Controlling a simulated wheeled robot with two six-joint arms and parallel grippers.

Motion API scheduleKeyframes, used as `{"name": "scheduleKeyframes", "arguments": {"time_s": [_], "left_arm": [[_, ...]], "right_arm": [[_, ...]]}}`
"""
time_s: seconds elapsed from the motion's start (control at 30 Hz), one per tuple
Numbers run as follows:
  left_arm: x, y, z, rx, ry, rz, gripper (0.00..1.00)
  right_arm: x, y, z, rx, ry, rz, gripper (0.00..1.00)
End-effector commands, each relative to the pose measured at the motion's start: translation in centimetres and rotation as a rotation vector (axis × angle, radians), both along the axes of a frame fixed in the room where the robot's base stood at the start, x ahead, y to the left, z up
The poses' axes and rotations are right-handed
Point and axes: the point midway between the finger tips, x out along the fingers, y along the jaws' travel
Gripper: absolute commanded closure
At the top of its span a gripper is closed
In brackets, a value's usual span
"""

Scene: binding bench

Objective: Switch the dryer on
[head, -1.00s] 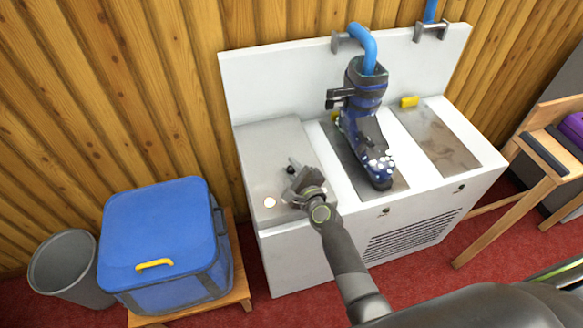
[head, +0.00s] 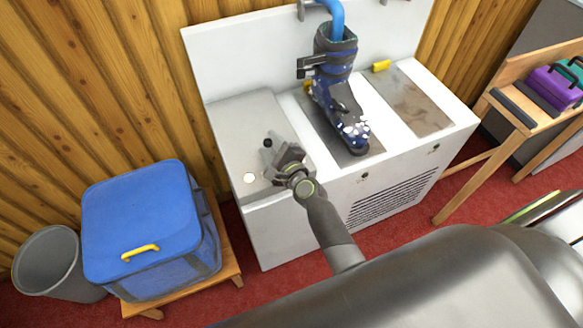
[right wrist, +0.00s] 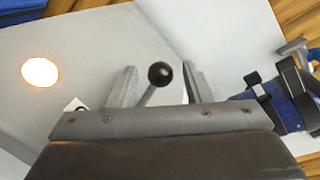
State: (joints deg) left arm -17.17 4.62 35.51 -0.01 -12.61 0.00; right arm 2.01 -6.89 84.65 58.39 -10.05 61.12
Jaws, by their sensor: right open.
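The dryer (head: 262,222) is a white cabinet with a grey top panel and a tall back plate. A lever with a black ball knob (head: 267,142) rises from the panel at its left; the knob shows large in the right wrist view (right wrist: 161,74). A round lamp (head: 250,178) glows pale orange near the lever, also in the right wrist view (right wrist: 40,72). My right gripper (head: 274,152) is open over the panel. In the right wrist view its fingers (right wrist: 159,76) stand on either side of the lever, with gaps visible. My left gripper is not in view.
A dark blue boot (head: 340,100) hangs on a blue pipe (head: 334,12) over the dryer, right of my gripper. A blue box (head: 140,215) on a wooden stand and a grey bin (head: 50,262) are at left. A wooden bench (head: 535,120) holds a purple case (head: 555,88).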

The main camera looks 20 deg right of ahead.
Motion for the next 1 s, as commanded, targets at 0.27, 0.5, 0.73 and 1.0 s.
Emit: {"name": "scheduleKeyframes", "arguments": {"time_s": [0.27,0.5,0.73,1.0], "left_arm": [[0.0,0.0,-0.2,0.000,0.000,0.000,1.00],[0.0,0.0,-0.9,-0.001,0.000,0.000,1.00],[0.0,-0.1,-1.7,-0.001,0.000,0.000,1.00],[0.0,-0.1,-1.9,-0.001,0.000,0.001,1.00]], "right_arm": [[-5.4,-1.0,0.5,0.000,0.003,-0.002,0.55],[-10.0,-1.8,1.1,0.000,0.002,-0.002,0.55],[-13.6,-2.5,1.6,0.000,0.003,-0.001,0.55],[-15.2,-2.7,2.0,0.000,0.002,0.001,0.55]]}}
